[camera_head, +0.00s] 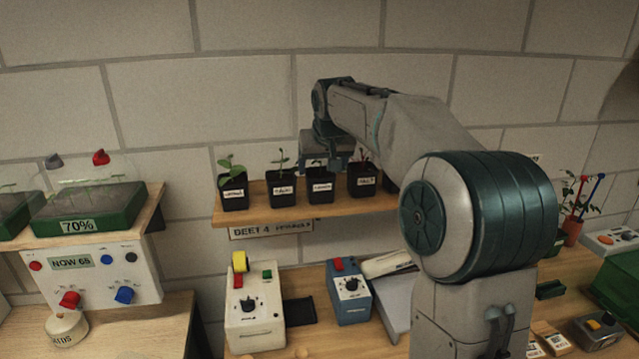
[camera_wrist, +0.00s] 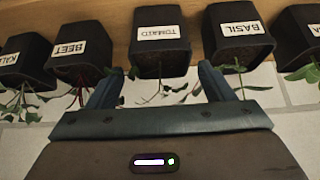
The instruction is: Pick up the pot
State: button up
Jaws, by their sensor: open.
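Several small black pots with white labels and seedlings stand in a row on a wooden shelf (camera_head: 250,215). In the wrist view, where labels appear upside down or tilted, I read a TOMATO pot (camera_wrist: 160,60), a BASIL pot (camera_wrist: 235,50) and a BEET pot (camera_wrist: 82,62). The task does not name which pot. My gripper (camera_wrist: 157,74) is open, its two fingers on either side of the TOMATO pot's plant end, with nothing held. In the head view my gripper (camera_head: 325,160) hangs just above the row, over the third pot (camera_head: 320,196), partly hiding its plant.
Neighbouring pots stand close on both sides, including one at the far left (camera_head: 234,201). A brick wall (camera_head: 250,100) is behind the shelf. Below is a bench with a cream control box (camera_head: 255,325) and a blue box (camera_head: 349,300). My arm hides the shelf's right end.

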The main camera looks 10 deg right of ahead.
aim_at(320, 172)
jog(key=p+x, duration=0.1)
jog(key=x, duration=0.3)
jog(key=shift+w+f+p, duration=0.1)
jog(key=shift+w+p, duration=0.15)
jog(key=shift+p, duration=0.05)
jog(key=shift+c, duration=0.3)
jog(key=c, duration=0.8)
